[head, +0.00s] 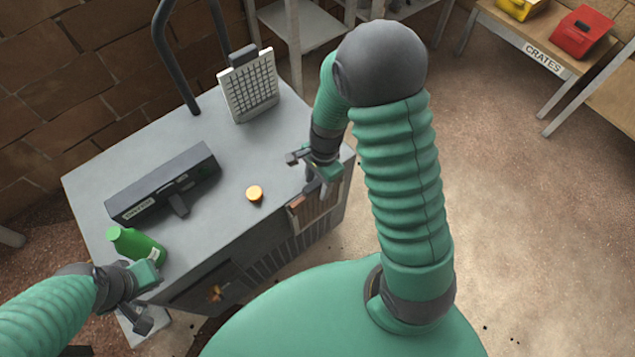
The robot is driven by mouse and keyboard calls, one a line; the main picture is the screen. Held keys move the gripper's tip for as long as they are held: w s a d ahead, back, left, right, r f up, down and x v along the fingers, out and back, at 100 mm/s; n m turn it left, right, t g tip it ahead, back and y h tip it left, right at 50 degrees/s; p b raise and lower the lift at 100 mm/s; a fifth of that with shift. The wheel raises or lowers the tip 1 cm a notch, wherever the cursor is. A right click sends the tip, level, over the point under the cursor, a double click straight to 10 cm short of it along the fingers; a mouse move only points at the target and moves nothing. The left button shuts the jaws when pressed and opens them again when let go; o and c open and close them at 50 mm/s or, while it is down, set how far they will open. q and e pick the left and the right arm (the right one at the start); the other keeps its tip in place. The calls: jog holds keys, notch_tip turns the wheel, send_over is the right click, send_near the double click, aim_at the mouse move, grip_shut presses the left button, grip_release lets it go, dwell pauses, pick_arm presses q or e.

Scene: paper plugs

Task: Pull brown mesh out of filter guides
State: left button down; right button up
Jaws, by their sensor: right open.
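A brown panel (318,213), which looks like the brown mesh, sits in the upper right of the grey cabinet's front side. Its upper part is partly hidden by my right gripper, and the guides around it are too small to make out. My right gripper (304,172) is open at the cabinet's right edge, just above the panel. I cannot tell whether it touches the panel. My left gripper (148,300) is at the cabinet's front left corner, by a green bottle (137,245). Its fingers are too unclear to read.
A dark tubular handle (172,60) rises behind. A crates shelf (540,55) stands far right.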

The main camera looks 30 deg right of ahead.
jog(key=shift+a+r, duration=0.15)
jog(key=shift+a, duration=0.2)
jog(key=c, duration=1.1)
jog(key=shift+d, duration=0.15)
grip_shut()
jog(key=shift+o, duration=1.6)
grip_release()
grip_shut()
